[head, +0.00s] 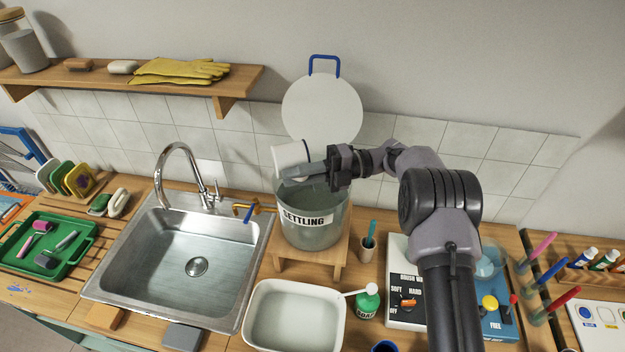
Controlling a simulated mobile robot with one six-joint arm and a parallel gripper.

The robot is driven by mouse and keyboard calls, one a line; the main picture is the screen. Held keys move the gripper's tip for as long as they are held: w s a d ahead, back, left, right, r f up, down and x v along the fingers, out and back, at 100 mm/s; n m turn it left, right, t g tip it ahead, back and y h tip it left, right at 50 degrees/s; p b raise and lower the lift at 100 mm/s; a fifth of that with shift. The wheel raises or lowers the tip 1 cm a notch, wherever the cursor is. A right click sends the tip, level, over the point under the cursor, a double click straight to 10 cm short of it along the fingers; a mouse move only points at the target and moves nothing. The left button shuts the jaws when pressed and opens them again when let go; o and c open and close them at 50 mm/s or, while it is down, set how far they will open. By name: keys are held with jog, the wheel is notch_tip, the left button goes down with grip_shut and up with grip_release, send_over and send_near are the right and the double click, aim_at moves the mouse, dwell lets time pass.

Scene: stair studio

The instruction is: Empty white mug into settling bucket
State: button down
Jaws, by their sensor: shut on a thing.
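The white mug (289,155) is in my gripper (306,170), held above the settling bucket. My gripper is shut on the mug, which is tilted well over on its side. The mug's opening and any contents cannot be made out. The settling bucket (311,236) is grey, with a white label reading "SETTLING", and stands on a small wooden stand (345,262). Its top is open, and my gripper hides part of the far rim. A round white lid (322,105) with a blue handle leans upright against the wall behind it.
A steel sink (180,245) with a tap lies left of the bucket. A white basin (295,318) and a green soap bottle (367,302) stand in front. A small cup with a brush (368,248) and a control box (402,290) are to the right. A shelf (140,82) is above left.

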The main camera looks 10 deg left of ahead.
jog(key=shift+w+d+r+y, duration=0.1)
jog(key=shift+r+y, duration=0.2)
jog(key=shift+r, duration=0.15)
